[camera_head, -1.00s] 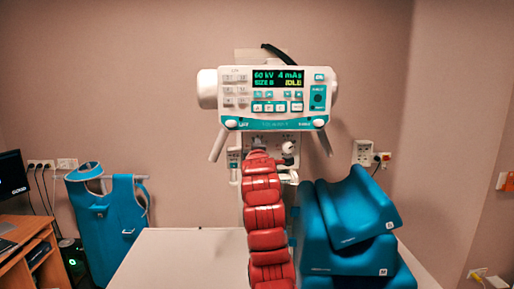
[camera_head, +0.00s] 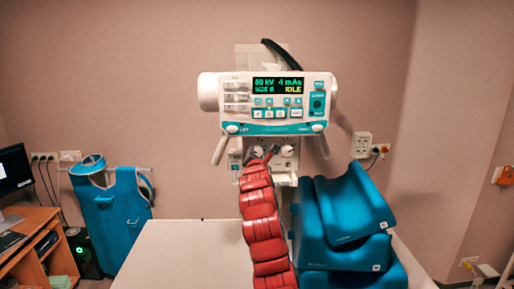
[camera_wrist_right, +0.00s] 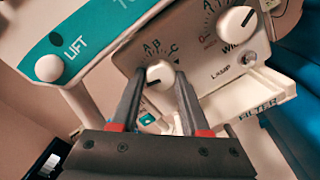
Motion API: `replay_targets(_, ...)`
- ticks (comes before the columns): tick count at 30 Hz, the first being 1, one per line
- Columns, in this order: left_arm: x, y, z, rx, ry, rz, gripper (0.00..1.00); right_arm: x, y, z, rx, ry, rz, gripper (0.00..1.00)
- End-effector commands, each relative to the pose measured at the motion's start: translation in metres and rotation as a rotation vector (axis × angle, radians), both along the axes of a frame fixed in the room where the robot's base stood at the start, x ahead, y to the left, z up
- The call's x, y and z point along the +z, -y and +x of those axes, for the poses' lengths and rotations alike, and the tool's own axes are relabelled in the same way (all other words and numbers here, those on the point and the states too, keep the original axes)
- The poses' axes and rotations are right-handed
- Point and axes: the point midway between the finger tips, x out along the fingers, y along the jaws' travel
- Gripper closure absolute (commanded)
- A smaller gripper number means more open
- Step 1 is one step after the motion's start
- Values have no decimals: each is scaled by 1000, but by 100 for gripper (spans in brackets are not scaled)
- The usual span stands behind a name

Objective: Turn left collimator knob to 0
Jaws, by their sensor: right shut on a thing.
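The left collimator knob (camera_wrist_right: 160,74) is round and white, with a short dark mark toward its lower left in the wrist view. Letters including A, B and C stand around it on the grey collimator face. My right gripper (camera_wrist_right: 161,82) has one finger on each side of this knob and is shut on it. In the head view, my red right arm (camera_head: 263,215) rises to the collimator below the console, and my right gripper (camera_head: 265,153) partly covers the left knob. The right knob (camera_wrist_right: 235,22), beside a "WID" label, is clear of the fingers. My left gripper is not in view.
The console (camera_head: 275,103) with its green display hangs just above the gripper, with handles on both sides. A lamp switch (camera_wrist_right: 247,60) and a white filter ledge (camera_wrist_right: 250,108) lie close by. Blue cushions (camera_head: 345,230) stand right of my arm on the white table (camera_head: 185,255).

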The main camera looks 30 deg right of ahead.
Motion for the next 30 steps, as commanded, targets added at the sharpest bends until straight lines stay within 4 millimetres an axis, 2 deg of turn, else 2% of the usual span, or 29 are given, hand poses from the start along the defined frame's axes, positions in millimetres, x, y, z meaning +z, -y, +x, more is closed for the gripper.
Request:
replay_targets(13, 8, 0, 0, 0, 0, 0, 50, -2, 0, 0, 0, -122, -193, 100)
replay_targets(30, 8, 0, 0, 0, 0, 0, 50, -3, 0, 0, 0, -141, -220, 100)
